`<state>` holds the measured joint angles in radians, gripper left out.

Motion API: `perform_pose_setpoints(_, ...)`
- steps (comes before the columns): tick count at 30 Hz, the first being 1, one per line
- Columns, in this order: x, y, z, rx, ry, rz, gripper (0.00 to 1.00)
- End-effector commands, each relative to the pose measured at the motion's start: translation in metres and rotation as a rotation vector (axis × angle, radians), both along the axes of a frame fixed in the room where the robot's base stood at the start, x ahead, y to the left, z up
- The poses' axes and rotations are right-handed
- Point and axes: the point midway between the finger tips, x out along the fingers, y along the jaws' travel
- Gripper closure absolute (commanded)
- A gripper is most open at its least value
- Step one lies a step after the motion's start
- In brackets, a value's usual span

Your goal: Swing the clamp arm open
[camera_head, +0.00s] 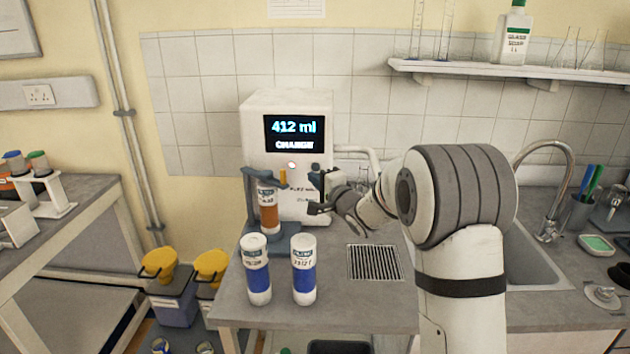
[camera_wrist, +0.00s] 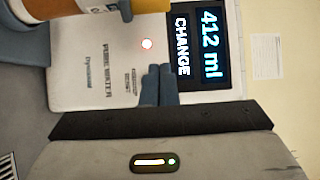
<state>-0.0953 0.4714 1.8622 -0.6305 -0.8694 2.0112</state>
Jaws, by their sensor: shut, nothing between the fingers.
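The purifier (camera_head: 258,125) is a white box on the bench. Its screen reads "412 ml CHANGE", and a small light is lit below it. A blue-grey holder (camera_head: 249,190) stands at its front with an amber cartridge (camera_head: 268,218) upright in it. The yellow clamp arm (camera_head: 283,178) is at the cartridge's top; its yellow end (camera_wrist: 146,6) shows at the top edge of the wrist view, mostly out of frame. My gripper (camera_head: 314,178) is right of the clamp arm, apart from it, pointing left across the purifier's front. Its fingers (camera_wrist: 156,70) are together and empty.
Two white-capped cartridges with blue bands (camera_head: 257,284) (camera_head: 304,283) stand upright at the front of the bench. A drain grate (camera_head: 375,263) lies to their right. A sink and tap (camera_head: 548,228) are at the right. Yellow-lidded bins (camera_head: 172,300) stand on the floor at left.

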Motion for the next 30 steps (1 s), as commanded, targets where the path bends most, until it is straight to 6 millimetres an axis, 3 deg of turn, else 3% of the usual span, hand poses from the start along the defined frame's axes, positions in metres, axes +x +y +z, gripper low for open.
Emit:
perform_pose_setpoints(10, 0.055, 0.037, 0.002, 0.000, 0.000, 0.002, 1.00)
perform_pose_setpoints(18, 0.026, 0.056, 0.002, 0.000, 0.000, 0.002, 1.00)
perform_pose_setpoints(30, 0.021, 0.061, 0.000, 0.000, 0.000, 0.002, 1.00)
